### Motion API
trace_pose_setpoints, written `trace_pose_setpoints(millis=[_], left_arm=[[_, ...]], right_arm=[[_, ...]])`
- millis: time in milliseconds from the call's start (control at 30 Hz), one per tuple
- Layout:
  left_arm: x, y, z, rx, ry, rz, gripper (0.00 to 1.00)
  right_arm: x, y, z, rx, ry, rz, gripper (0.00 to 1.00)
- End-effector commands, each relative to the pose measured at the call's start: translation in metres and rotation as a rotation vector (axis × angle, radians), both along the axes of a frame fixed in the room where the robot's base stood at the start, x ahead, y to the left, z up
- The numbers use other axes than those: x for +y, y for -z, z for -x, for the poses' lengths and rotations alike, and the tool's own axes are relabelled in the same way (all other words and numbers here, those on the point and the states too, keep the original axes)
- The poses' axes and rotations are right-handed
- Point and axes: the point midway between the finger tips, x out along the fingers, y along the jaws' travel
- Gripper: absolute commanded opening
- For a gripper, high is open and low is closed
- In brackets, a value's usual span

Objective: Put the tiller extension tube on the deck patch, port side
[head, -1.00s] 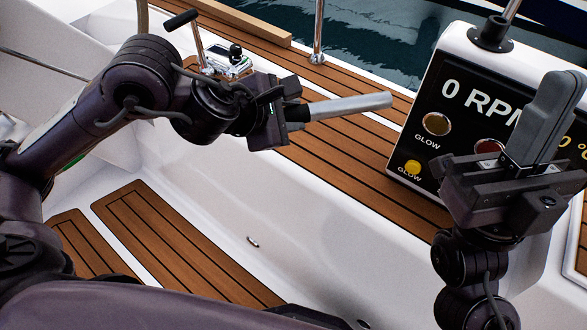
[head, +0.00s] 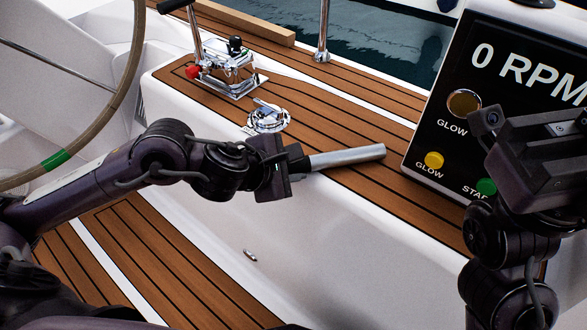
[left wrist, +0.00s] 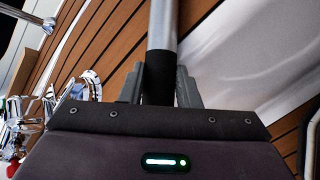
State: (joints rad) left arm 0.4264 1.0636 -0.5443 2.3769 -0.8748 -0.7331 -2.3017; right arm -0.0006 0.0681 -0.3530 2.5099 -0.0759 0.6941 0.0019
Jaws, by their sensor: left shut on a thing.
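The tiller extension tube (head: 346,157) is a silver-grey tube with a black end. My left gripper (head: 296,162) is shut on the black end, and the tube points to the right over the teak side deck (head: 372,184). I cannot tell whether the tube touches the planks. In the left wrist view, the tube (left wrist: 163,25) runs up from between the two grey fingers, with planks beyond. No separately marked deck patch can be made out. My right gripper (head: 535,150) is at the right edge, in front of the engine panel; its finger opening is not clear.
A chrome throttle lever base (head: 228,75) and a round chrome fitting (head: 268,118) stand on the deck behind my left gripper. The engine panel (head: 480,95) is just right of the tube's free end. The steering wheel rim (head: 128,75) is at the left.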

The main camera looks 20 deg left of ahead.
Motion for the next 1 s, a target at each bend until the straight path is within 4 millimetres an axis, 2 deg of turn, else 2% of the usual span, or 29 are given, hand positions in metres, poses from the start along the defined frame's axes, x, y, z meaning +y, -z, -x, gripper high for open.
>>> trace_pose_setpoints(millis=[333,367,500,900,1000], left_arm=[[0.0,0.003,-0.001,-0.003,-0.001,0.002,0.0],[0.0,0.002,0.0,-0.001,-0.001,0.0,0.33],[0.0,0.001,0.0,-0.001,-0.001,0.001,0.51],[0.0,-0.004,0.0,-0.001,-0.001,0.001,0.51],[0.006,-0.012,0.01,-0.004,-0.001,-0.004,0.51]], right_arm=[[0.001,0.0,0.001,-0.009,0.0,0.001,0.0],[0.001,-0.003,0.002,-0.012,0.0,0.002,0.0],[0.001,-0.002,0.001,-0.007,-0.001,0.001,0.0],[0.0,-0.002,-0.001,0.004,-0.001,-0.001,0.0],[-0.001,-0.001,-0.002,0.014,0.0,-0.002,0.0]])
